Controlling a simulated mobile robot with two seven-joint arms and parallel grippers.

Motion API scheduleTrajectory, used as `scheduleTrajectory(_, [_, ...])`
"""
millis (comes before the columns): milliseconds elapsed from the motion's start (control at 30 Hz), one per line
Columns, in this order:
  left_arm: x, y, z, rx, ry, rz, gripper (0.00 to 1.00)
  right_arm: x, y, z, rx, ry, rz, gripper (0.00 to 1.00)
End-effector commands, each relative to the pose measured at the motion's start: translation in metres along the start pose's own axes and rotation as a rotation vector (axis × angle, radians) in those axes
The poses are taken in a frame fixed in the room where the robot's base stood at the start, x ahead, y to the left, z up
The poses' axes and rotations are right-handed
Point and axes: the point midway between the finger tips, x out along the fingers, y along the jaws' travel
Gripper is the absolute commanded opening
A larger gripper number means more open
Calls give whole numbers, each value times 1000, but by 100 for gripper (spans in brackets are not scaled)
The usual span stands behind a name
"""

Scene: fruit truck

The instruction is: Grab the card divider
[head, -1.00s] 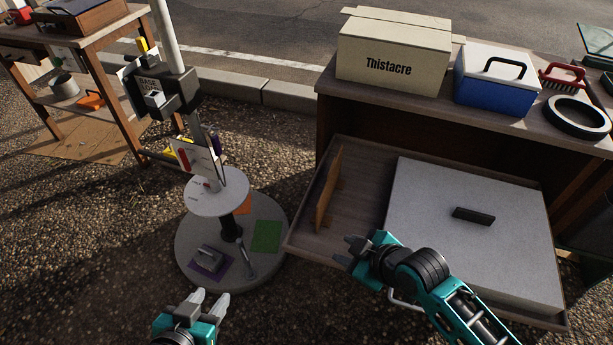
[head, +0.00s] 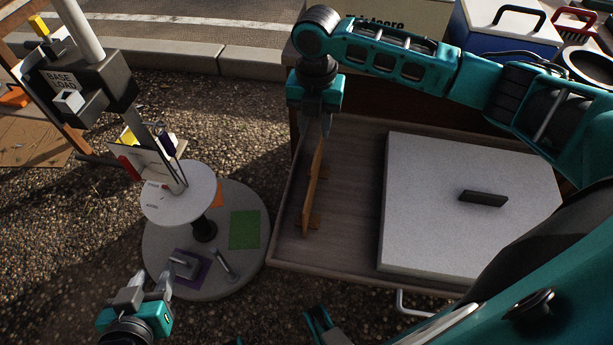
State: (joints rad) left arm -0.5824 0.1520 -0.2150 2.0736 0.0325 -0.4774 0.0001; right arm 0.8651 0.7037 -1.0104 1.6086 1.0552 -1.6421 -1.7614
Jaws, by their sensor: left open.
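The card divider seems to be the thin upright brown wooden panel (head: 312,190) on small feet, standing in the left part of the open drawer (head: 354,205) in the head view. My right gripper (head: 318,128) points down at the far upper end of this panel. Its fingers overlap the panel's top edge, and I cannot tell whether they are closed on it. My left gripper (head: 150,284) is open and empty, low at the left, in front of the round stand and away from the drawer.
A white slab with a dark handle (head: 483,198) fills the drawer's right part. A round stand (head: 180,196) with a pole is left of the drawer. A blue box (head: 490,42) and a carton (head: 425,18) sit behind my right arm.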

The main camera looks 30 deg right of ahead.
Motion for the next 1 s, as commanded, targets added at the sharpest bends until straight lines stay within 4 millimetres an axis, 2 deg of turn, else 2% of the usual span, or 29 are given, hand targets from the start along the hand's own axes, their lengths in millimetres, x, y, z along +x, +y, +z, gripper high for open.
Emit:
scheduleTrajectory(33, [3, 0, 6, 0, -3, 1, 43, 14, 0, -1, 0, 3, -3, 36])
scheduleTrajectory(100, [4, 0, 11, 0, -7, 1, 43, 29, 0, -1, 0, 2, -3, 36])
scheduleTrajectory(233, [6, 1, 18, -1, -13, 2, 43, 50, 0, -1, 2, 1, 1, 36])
scheduleTrajectory(567, [10, 1, 26, -2, -17, 2, 43, 74, 0, -2, 1, 0, 2, 36])
scheduleTrajectory(800, [17, 0, 38, -2, -17, 2, 43, 110, -2, -3, 2, 0, 2, 36])
scheduleTrajectory(1000, [17, 0, 38, -3, -18, 2, 43, 114, -2, -3, 1, -2, 3, 36])
